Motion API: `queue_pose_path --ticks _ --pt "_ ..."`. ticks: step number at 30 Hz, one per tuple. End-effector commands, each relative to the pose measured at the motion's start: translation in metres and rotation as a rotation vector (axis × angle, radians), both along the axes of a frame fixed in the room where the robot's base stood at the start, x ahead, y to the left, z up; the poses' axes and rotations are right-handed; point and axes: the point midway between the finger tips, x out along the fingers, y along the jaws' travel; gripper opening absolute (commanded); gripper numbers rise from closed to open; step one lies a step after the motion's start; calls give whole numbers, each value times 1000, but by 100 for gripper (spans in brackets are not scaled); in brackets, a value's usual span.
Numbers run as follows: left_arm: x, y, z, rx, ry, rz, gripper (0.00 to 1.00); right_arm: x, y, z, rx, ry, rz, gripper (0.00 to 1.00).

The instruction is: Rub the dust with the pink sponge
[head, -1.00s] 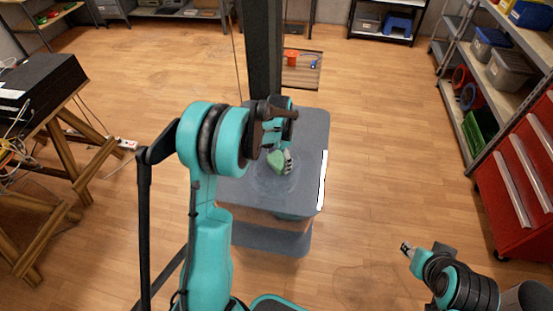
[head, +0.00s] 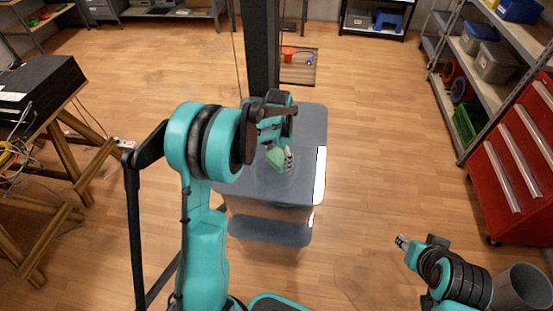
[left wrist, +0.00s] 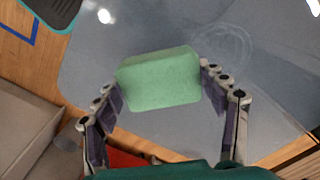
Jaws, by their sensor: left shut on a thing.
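The sponge in view is green, not pink; it shows in the left wrist view (left wrist: 160,78) and small in the head view (head: 276,157). My left gripper (head: 286,160) is shut on the sponge, with one finger at each end of it, over the grey cart top (head: 305,125). A faint pale swirl of dust (left wrist: 228,48) marks the cart top, beyond and right of the sponge in the left wrist view. I cannot tell whether the sponge touches the surface. My right gripper (head: 401,242) is over the floor at right, far from the cart; its jaws are too small to judge.
A dark column (head: 262,50) rises behind the cart. A white strip (head: 320,175) runs along the cart's right edge. A red drawer cabinet (head: 515,160) and shelving stand at right. A wooden trestle table (head: 60,125) with a black box is at left.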

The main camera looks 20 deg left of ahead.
Motion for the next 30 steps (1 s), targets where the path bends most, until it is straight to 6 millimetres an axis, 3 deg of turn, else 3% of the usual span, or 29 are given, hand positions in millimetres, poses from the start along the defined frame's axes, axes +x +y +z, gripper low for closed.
queue_pose_path --ticks 12,30 --pt "2 -9 37 0 0 0 45 0 0 25 0 0 0 37" --pt "1 -10 38 0 0 4 45 0 0 25 0 0 0 37"
